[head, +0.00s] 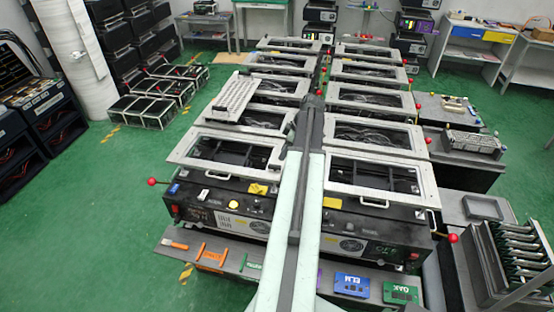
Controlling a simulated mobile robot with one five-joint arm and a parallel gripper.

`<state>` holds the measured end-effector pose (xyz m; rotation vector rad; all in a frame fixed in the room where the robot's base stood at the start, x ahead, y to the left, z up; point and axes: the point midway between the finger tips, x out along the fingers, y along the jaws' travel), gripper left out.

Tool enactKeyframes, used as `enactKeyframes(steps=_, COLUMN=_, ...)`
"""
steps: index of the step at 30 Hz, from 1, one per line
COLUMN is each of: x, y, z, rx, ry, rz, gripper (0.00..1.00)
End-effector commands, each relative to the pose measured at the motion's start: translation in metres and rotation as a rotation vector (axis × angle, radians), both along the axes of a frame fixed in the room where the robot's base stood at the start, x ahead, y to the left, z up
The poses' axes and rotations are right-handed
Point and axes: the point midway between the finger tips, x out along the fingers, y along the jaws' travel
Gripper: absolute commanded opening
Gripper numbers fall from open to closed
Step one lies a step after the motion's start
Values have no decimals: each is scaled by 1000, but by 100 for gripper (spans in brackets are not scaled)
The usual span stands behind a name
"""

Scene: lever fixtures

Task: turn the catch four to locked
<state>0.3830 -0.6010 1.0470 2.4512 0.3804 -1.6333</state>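No part marked as catch four can be made out. A narrow ledge (228,268) along the front of the nearest bench carries small coloured parts. An orange-ended handle (180,246), an orange plate (211,258) and a green part (253,267) sit left of my arm. A blue plate reading ELM (352,284) and a green plate reading OAK (401,292) sit right of it. Red ball knobs stick out at the bench's left (152,182) and right (453,238). My arm crosses the middle and hides part of the ledge. No gripper fingers show.
Two rows of benches with pale open frames (380,180) run away from me. A rack of upright plates (518,262) stands at the right front. Black crates (140,112) stand at the back left. Green floor (90,230) is clear on the left.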

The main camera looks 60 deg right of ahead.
Motion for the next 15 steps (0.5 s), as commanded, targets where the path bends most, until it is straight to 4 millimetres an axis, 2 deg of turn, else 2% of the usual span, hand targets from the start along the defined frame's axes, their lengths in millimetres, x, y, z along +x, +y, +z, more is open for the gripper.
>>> enactKeyframes(steps=5, x=3, y=2, z=-10, rx=0, ry=1, rz=0, gripper=35)
enactKeyframes(steps=15, x=21, y=7, z=-64, rx=0, ry=1, rz=-1, gripper=35)
